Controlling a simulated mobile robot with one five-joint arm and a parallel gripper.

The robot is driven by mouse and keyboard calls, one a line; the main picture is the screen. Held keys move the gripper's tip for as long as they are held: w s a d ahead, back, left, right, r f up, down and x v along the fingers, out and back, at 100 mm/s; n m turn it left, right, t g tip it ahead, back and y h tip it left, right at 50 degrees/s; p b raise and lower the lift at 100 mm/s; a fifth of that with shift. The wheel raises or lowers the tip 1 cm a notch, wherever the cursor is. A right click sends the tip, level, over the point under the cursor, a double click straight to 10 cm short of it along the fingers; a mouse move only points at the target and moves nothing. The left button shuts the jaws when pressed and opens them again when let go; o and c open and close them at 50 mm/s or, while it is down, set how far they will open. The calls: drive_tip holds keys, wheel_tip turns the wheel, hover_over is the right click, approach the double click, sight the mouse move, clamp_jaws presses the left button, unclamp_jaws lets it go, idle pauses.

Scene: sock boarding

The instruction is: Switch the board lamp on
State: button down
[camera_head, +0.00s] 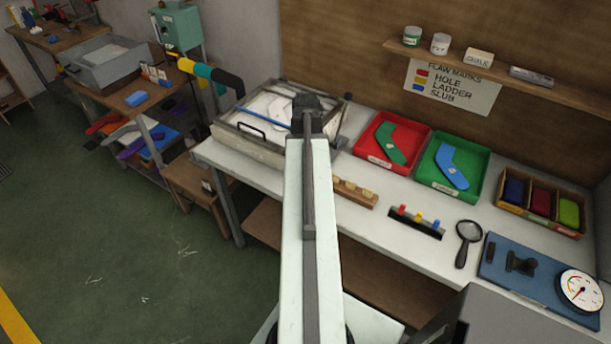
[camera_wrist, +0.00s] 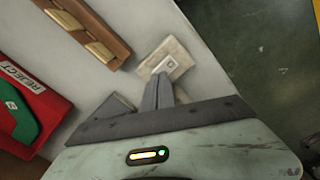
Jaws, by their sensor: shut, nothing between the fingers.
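My gripper (camera_wrist: 165,88) is shut and empty in the wrist view. Its fingertips are at the lower edge of a small pale box (camera_wrist: 178,50) with a light square plate bearing a small mark, which looks like a switch. I cannot tell whether they touch it. The switch's position is not readable. In the head view my arm hides the fingers and the box. A shallow framed case (camera_head: 258,152) with a pale board inside stands at the table's left end. I cannot make out the board lamp or whether it is lit.
The red tray (camera_head: 418,122) and green tray (camera_head: 430,170) hold sock shapes. A wooden rack (camera_head: 354,192), a holder with coloured markers (camera_head: 416,223) and a magnifier (camera_head: 468,241) lie along the white table's front. The floor (camera_head: 130,240) at left is clear.

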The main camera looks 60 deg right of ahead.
drive_tip(key=shift+f+b, duration=0.9)
drive_tip(key=shift+f, duration=0.05)
idle(0.4)
wheel_tip(320, 180, up, 7)
drive_tip(key=p, duration=0.7)
drive_tip(key=shift+r, duration=0.15)
